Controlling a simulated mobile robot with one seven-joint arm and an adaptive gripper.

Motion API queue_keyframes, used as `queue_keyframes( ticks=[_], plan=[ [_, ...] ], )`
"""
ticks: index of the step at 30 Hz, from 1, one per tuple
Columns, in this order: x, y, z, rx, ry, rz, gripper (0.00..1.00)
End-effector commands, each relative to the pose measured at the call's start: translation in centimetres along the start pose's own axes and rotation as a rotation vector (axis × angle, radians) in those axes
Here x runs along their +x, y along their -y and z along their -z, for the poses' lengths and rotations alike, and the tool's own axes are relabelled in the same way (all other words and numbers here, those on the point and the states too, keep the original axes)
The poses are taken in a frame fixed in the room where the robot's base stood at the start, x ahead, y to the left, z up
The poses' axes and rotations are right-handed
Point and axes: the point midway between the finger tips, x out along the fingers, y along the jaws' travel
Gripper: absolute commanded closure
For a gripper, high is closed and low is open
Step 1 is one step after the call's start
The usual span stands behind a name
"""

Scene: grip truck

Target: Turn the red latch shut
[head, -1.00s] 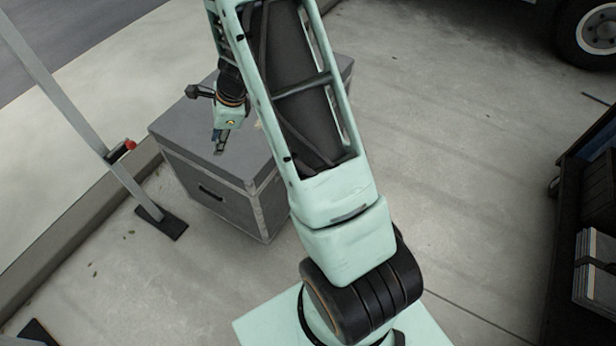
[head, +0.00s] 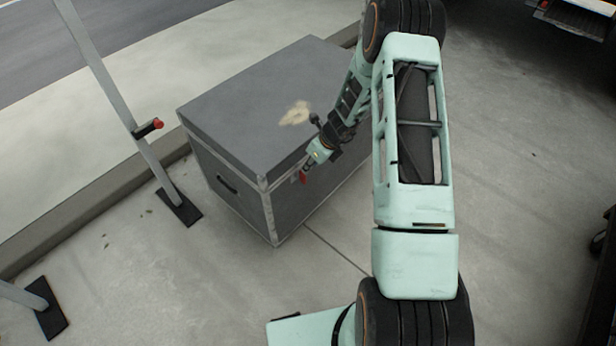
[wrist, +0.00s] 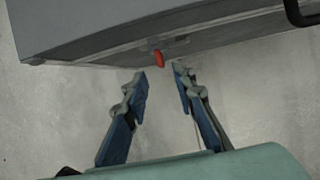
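The red latch (wrist: 159,59) is on the side of the grey case, just under its lid edge, and hangs roughly downward in the wrist view. In the head view the latch (head: 303,177) shows as a small red spot right by my gripper (head: 307,168). In the wrist view my gripper (wrist: 158,78) is open, with its two blue fingers apart and nothing between them. The latch lies just beyond the fingertips, roughly between them. I cannot tell whether a finger touches it.
The grey case (head: 240,95) stands on the concrete, with a pale patch on its lid. A black handle (wrist: 300,14) shows at upper right in the wrist view. A metal post (head: 105,85) with a red knob stands at left. Open concrete lies in front.

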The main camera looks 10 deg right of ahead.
Motion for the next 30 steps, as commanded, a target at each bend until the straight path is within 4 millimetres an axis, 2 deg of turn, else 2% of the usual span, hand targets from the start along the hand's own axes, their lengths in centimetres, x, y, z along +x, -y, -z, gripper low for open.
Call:
queue_keyframes(
  ticks=[9, 15, 21, 28, 30],
  plan=[
    [6.0, -0.1, 0.2, -0.003, -0.002, -0.003, 0.75],
    [8.6, -0.1, 0.1, -0.001, -0.001, -0.001, 0.75],
    [9.4, -0.1, 0.1, -0.002, -0.001, -0.001, 0.75],
    [9.4, -0.1, 0.1, -0.002, -0.001, -0.001, 0.75],
    [9.4, -0.1, 0.1, -0.002, -0.001, -0.001, 0.82]
  ],
)
